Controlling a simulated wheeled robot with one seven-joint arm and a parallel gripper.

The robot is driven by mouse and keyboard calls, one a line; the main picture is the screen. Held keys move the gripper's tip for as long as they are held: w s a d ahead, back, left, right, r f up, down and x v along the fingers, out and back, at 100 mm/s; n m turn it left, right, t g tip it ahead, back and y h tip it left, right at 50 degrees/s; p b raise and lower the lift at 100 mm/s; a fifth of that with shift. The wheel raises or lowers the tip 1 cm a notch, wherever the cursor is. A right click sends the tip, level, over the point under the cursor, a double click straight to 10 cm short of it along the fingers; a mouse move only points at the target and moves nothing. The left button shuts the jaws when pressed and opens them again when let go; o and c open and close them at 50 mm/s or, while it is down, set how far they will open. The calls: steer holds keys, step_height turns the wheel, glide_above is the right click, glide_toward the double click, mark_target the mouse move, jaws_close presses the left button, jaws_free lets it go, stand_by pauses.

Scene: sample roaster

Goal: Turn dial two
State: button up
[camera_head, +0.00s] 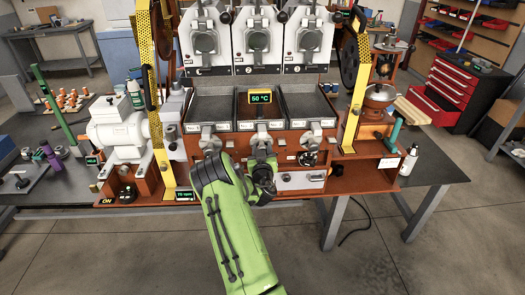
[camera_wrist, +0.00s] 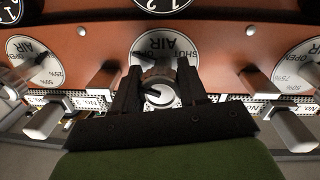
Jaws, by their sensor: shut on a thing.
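My gripper (camera_wrist: 158,88) is shut on the round silver knob (camera_wrist: 160,96) of the middle air dial in the wrist view, one black finger on each side. A dark pointer mark shows on the knob face. The knob sits in front of a white round plate (camera_wrist: 167,45) lettered AIR. In the head view, my gripper (camera_head: 263,180) is at the middle of the orange front panel, below the middle tray, and the knob is hidden behind it.
Similar white AIR plates stand to the left (camera_wrist: 36,58) and right (camera_wrist: 300,64) in the wrist view. Grey levers (camera_wrist: 45,120) (camera_wrist: 295,130) flank my fingers closely. In the head view, a 50 °C display (camera_head: 261,97) stands above, and a drawer (camera_head: 300,180) lies right of my gripper.

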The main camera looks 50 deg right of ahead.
steer(key=shift+f+m+b, duration=0.1)
steer(key=shift+m+b, duration=0.6)
steer(key=shift+b, duration=0.1)
steer(key=shift+a, duration=0.1)
steer(key=o, duration=1)
steer(key=b+v, duration=1.1)
steer(key=v, duration=0.4)
steer(key=shift+s+a+b, duration=0.2)
steer(key=shift+s+b, duration=0.05)
steer(key=shift+b, duration=0.15)
